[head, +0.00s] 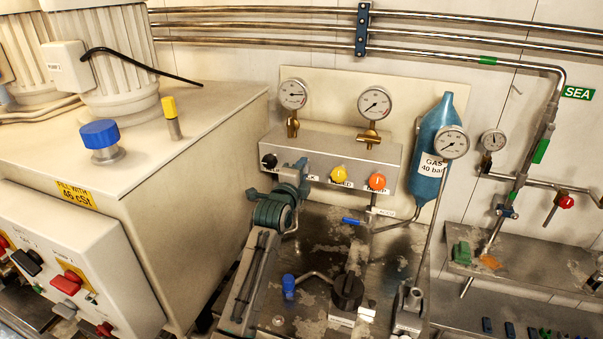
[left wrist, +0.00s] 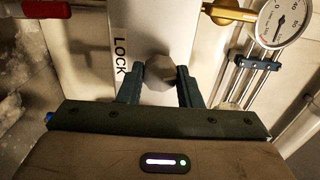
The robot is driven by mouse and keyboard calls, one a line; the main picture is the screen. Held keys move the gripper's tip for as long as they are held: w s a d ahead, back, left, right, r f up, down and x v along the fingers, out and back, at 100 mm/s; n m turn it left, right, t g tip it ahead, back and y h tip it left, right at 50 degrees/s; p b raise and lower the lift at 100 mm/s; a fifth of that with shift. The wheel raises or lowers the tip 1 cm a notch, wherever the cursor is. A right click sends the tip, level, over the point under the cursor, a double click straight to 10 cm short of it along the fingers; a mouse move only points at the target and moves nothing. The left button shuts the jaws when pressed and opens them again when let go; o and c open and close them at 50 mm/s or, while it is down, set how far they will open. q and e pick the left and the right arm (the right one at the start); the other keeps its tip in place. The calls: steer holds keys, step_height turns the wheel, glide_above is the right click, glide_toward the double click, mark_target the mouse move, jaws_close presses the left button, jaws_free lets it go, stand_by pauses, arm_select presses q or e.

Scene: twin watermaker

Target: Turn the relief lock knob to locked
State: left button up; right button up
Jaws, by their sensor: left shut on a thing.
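The relief lock knob (left wrist: 159,76) is a small, dark grey, faceted knob in the left wrist view. A black LOCK label (left wrist: 119,58) is beside it on the pale panel. My left gripper (left wrist: 160,78) is shut on the knob, one finger at each side. In the head view, my left gripper (head: 294,172) reaches the front of the grey valve block (head: 330,150). There it hides the knob and part of its label. I cannot tell the knob's turned position. My right gripper is not in view.
On the block are a black knob (head: 268,161) to the left, and a yellow knob (head: 338,174) and an orange knob (head: 377,181) to the right. Gauges (head: 293,95) stand above. A blue gas bottle (head: 433,150) hangs at the right, and a large tank cabinet (head: 180,150) stands left.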

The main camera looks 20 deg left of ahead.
arm_select(q)
steer(key=shift+m, duration=1.4)
steer(key=o, duration=1)
steer(key=shift+c, duration=0.2)
steer(key=shift+s+f, duration=0.1)
steer(key=s+b, duration=0.4)
steer(key=s, duration=0.6)
steer(key=shift+s+a, duration=0.15)
steer(key=shift+s, duration=0.15)
